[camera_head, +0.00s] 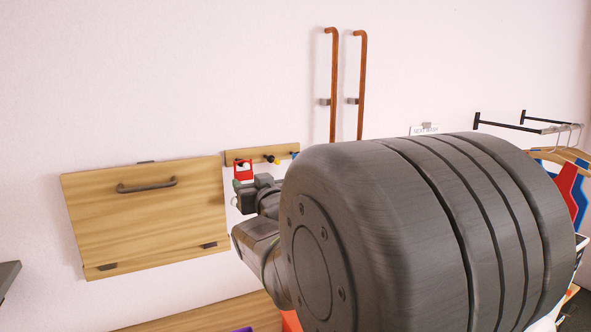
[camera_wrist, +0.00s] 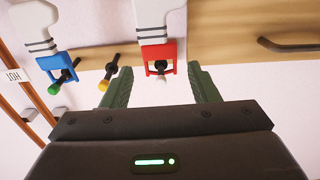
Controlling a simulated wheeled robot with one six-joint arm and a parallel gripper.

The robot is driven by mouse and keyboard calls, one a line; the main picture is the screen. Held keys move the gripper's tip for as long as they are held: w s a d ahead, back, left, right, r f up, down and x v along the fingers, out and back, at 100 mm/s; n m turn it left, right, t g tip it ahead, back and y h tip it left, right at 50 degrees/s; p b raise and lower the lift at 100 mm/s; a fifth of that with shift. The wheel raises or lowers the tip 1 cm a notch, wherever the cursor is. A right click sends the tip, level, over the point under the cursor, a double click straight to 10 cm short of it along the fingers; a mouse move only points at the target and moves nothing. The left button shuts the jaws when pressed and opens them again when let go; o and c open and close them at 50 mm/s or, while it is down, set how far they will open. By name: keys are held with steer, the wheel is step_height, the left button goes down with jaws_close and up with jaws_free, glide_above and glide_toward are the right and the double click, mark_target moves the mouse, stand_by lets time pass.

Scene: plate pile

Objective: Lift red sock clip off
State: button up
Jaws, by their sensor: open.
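The red clip (camera_wrist: 177,53) grips a white sock (camera_wrist: 158,15) with grey stripes and hangs on a dark peg with a white tip (camera_wrist: 161,80). In the wrist view the sock extends toward the top edge. The red clip also shows in the head view (camera_head: 243,165), on the small peg board. My gripper (camera_wrist: 158,76) is open, its two green fingers on either side of the red clip's peg end. I cannot tell whether the fingers touch the clip. In the head view my arm hides most of the gripper and the sock.
A blue clip (camera_wrist: 57,70) with another striped sock hangs on a green-tipped peg. An empty yellow-tipped peg (camera_wrist: 106,80) sits between the clips. A wooden wall panel with a handle (camera_head: 147,186) is left of the peg board. Two orange-brown rods (camera_head: 333,85) stand on the wall.

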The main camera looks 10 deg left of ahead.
mark_target(245, 175)
steer(key=p+x, duration=0.2)
steer(key=x, duration=0.7)
steer(key=shift+w+a, duration=0.1)
steer(key=shift+w, duration=0.15)
steer(key=shift+c, duration=0.4)
steer(key=c, duration=0.7)
steer(key=shift+o, duration=0.2)
steer(key=shift+r, duration=0.45)
steer(key=shift+b+v, duration=1.1)
steer(key=shift+v, duration=2.45)
